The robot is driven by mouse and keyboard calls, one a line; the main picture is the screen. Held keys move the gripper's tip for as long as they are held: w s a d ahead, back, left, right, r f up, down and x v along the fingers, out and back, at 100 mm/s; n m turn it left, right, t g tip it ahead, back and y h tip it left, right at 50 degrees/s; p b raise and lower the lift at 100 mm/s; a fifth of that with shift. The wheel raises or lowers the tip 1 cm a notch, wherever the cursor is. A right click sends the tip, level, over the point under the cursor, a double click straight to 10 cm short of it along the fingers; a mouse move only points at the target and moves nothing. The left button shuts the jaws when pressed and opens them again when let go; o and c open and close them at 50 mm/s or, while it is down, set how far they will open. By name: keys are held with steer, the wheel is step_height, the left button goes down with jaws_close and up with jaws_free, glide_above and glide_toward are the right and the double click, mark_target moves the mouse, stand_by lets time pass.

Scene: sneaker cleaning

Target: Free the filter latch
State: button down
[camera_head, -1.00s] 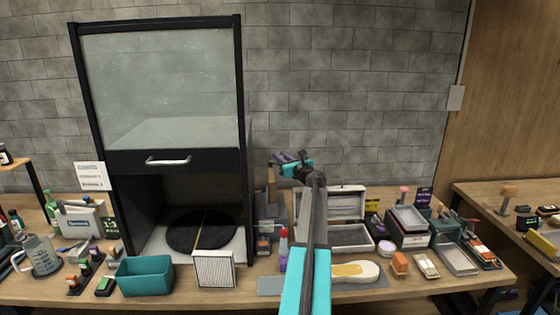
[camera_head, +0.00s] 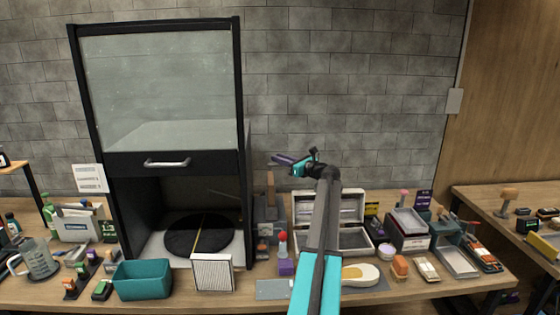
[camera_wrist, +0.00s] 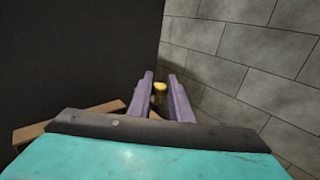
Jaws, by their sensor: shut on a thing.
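My gripper (camera_head: 276,160) is to the right of the tall black cabinet (camera_head: 240,120), with its purple fingers pointing left toward the cabinet's side. In the wrist view my gripper (camera_wrist: 163,85) has its two fingers close together around a small yellow piece (camera_wrist: 160,88). Most of that piece is hidden between the fingers, and I cannot tell for sure whether it is the filter latch. The cabinet's dark side panel (camera_wrist: 80,50) fills the left of the wrist view. A white pleated filter (camera_head: 212,272) stands upright on the table in front of the cabinet.
The brick wall (camera_head: 350,90) is close behind my gripper. A wooden piece (camera_wrist: 70,125) shows low in the wrist view. An open box (camera_head: 340,240), a teal bin (camera_head: 142,280) and a shoe-sole-shaped piece (camera_head: 360,274) crowd the table below. The air right of my arm is clear.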

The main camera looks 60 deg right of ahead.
steer(key=c, duration=1.7)
jaws_free()
steer(key=shift+o, duration=0.2)
steer(key=shift+s, duration=0.15)
steer(key=s+a+b, duration=0.2)
steer(key=s+b, duration=0.1)
steer(key=s, duration=1)
steer(key=shift+s+b, duration=0.3)
